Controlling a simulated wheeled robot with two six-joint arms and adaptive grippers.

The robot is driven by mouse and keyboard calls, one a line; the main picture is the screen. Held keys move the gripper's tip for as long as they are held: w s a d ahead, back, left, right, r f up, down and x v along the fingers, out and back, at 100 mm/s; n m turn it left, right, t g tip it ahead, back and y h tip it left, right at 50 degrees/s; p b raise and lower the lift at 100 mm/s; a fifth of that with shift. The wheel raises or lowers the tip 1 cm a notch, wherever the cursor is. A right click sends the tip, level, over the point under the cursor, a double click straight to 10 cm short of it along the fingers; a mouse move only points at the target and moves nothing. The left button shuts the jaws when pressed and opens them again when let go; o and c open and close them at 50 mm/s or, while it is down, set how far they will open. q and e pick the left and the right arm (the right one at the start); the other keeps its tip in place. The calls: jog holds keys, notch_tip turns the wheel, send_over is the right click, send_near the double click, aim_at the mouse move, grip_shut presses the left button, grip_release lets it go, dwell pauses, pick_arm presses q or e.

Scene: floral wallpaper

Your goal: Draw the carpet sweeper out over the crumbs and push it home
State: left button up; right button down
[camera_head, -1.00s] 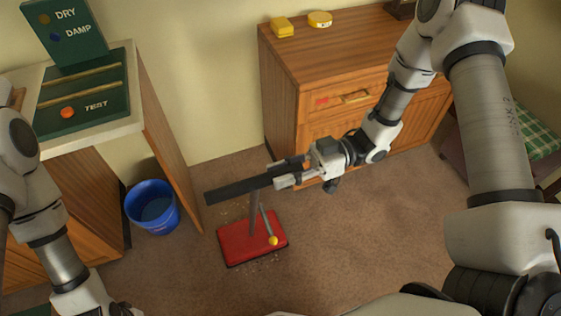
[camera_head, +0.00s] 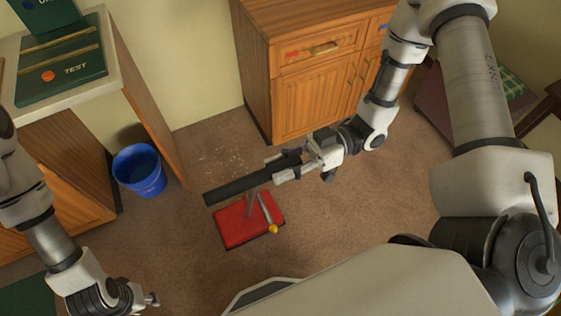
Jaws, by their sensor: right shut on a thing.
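The carpet sweeper has a flat red head (camera_head: 232,228) on the brown carpet and a thick black handle (camera_head: 235,190) above it. A thin rod with a yellow knob (camera_head: 272,229) stands out from the head. My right gripper (camera_head: 288,166) is shut on the right end of the handle. Pale crumbs (camera_head: 222,160) lie scattered on the carpet behind the sweeper, towards the wall. My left gripper (camera_head: 150,300) is low at the left, away from the sweeper; its jaw gap is too small to tell.
A blue bucket (camera_head: 138,172) stands left of the sweeper beside a wooden desk (camera_head: 150,125) with a green TEST board (camera_head: 70,65). A wooden cabinet (camera_head: 255,80) stands behind. Carpet in front and to the right is clear. A green checked cushion (camera_head: 512,85) is at the right.

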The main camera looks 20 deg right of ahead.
jog(key=c, duration=0.9)
grip_release()
jog(key=shift+a, duration=0.1)
jog(key=d, duration=1.2)
jog(key=shift+w, duration=0.2)
